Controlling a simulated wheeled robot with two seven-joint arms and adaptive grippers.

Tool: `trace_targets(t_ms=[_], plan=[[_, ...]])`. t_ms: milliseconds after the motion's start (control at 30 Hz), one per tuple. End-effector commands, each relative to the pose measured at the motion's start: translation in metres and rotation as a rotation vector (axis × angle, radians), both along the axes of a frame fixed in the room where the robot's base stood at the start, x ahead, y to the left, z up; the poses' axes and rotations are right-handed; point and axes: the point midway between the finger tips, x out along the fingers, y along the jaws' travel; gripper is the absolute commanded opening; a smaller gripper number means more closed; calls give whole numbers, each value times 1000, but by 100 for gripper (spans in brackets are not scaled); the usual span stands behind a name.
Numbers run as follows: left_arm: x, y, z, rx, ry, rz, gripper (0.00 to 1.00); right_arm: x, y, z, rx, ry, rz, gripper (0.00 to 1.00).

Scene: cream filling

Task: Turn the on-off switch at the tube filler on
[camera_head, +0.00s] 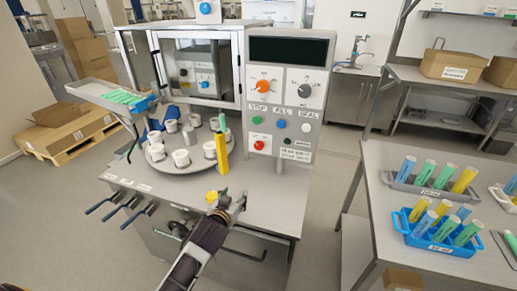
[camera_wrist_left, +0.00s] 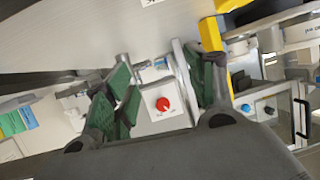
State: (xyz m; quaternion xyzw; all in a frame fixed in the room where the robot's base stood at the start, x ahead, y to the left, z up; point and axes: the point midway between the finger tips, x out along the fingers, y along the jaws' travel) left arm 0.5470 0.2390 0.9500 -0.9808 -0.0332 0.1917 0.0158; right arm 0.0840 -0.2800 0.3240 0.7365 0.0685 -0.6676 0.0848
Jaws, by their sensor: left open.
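The tube filler's grey control panel (camera_head: 290,75) stands upright at the back right of the machine bench. My right gripper is out of view.
A round turntable (camera_head: 182,162) with several white cups and a tall yellow post (camera_head: 222,155) stands left of the panel. A side table (camera_head: 390,215) with tube racks is on the right.

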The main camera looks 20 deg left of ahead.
Motion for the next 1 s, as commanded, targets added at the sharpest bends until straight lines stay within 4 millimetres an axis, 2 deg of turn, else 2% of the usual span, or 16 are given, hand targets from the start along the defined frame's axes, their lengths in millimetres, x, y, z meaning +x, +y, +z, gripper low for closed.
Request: trace_targets(t_ms=[300, 433, 600, 1000], plan=[[41, -13, 61, -24, -269, -56, 56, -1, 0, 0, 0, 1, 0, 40], [50, -19, 79, -32, -347, -84, 56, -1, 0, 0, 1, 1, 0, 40], [53, -22, 88, -37, -385, -101, 56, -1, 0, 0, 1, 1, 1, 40], [54, -22, 88, -38, -386, -101, 56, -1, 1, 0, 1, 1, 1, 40]])
